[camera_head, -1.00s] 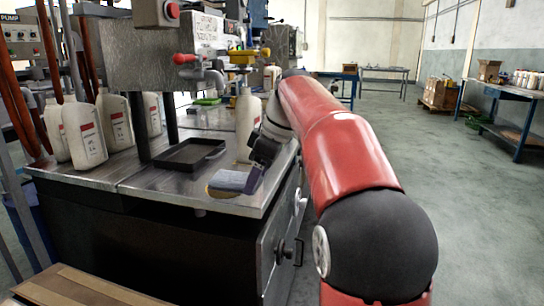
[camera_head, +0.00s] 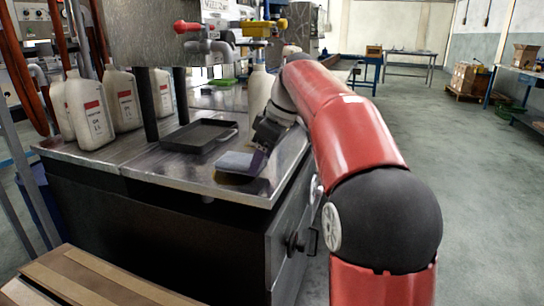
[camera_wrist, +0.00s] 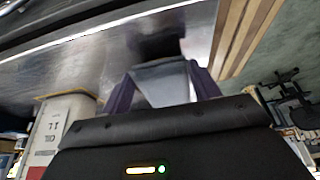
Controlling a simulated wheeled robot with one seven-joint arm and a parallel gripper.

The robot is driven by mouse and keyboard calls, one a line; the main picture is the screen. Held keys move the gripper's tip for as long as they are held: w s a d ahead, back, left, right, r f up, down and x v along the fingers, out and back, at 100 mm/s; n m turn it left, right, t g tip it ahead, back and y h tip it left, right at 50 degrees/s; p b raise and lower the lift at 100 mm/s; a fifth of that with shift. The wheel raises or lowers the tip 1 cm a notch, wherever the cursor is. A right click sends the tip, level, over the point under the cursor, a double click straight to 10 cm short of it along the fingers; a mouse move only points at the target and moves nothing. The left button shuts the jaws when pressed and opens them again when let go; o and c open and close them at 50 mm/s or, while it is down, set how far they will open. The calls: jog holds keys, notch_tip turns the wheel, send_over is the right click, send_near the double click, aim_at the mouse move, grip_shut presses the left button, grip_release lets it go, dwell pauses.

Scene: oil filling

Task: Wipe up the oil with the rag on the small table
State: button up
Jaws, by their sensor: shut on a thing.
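My gripper (camera_head: 262,152) is shut on a grey-blue rag (camera_head: 240,162) over the front right part of the metal workbench top (camera_head: 165,172). The rag is at or just above the surface; I cannot tell whether it touches. In the wrist view, the rag (camera_wrist: 162,82) sits between the two purple fingers of my gripper (camera_wrist: 163,85). A dark patch (camera_head: 230,178) shows under the rag's front edge; I cannot tell whether it is oil or shadow. The small slatted wooden table (camera_head: 80,280) is at the bottom left, with no rag on its visible part.
A black tray (camera_head: 198,136) lies on the workbench left of the rag. A white bottle (camera_head: 257,92) stands behind my gripper, and several more stand at the left. Red and yellow valve handles (camera_head: 187,27) hang above. Open floor (camera_head: 470,200) lies to the right.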

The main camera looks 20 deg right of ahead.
jog(key=shift+w+a+f, duration=0.35)
jog(key=shift+a+f, duration=0.1)
jog(key=shift+f, duration=0.2)
jog(key=shift+f+b, duration=0.35)
